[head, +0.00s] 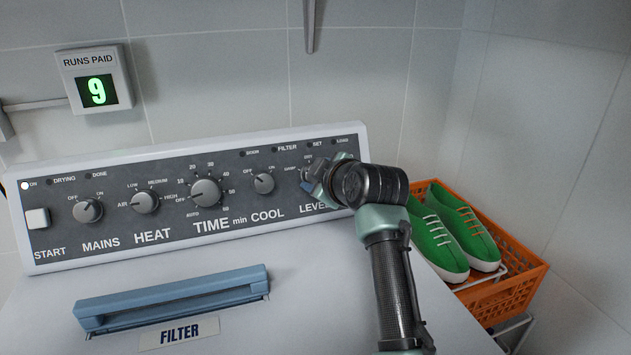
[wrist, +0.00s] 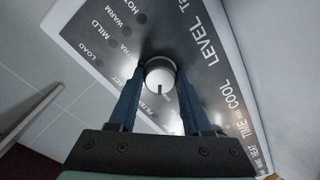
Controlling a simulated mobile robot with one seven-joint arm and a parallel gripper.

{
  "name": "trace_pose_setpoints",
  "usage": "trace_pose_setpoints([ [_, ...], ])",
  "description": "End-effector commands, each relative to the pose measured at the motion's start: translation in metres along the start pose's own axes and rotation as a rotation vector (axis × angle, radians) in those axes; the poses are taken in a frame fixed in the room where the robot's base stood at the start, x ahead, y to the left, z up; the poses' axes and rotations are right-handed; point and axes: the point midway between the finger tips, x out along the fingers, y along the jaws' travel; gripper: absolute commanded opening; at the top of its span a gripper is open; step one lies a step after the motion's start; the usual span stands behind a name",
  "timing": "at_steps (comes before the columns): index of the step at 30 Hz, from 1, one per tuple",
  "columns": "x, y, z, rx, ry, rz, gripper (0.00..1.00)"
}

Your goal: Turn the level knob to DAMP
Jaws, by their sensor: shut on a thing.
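The LEVEL knob (wrist: 160,75) is round and pale with a dark pointer line. In the wrist view it sits between the two blue fingers of my gripper (wrist: 161,84), which is shut on it. The pointer line points down in that view, towards the gripper's palm. In the head view my gripper (head: 309,180) reaches the right part of the control panel (head: 228,221) and hides most of the knob and part of its scale. Small lettering left of the knob there seems to read DAMP (head: 290,168). I cannot tell exactly which mark the pointer meets.
The COOL knob (head: 263,184) is close on the left, with the TIME knob (head: 206,192), HEAT knob (head: 145,201) and MAINS knob (head: 88,210) beyond. A blue filter handle (head: 172,298) is below. Green shoes (head: 440,245) sit in an orange crate (head: 511,300) at right.

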Motion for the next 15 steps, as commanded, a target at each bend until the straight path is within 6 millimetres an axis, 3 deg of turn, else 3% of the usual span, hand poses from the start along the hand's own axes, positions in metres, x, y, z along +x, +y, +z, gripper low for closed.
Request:
trace_pose_setpoints([
  [15, 0.0001, -0.0007, 0.0015, -0.121, -0.003, -0.008, 0.0],
])
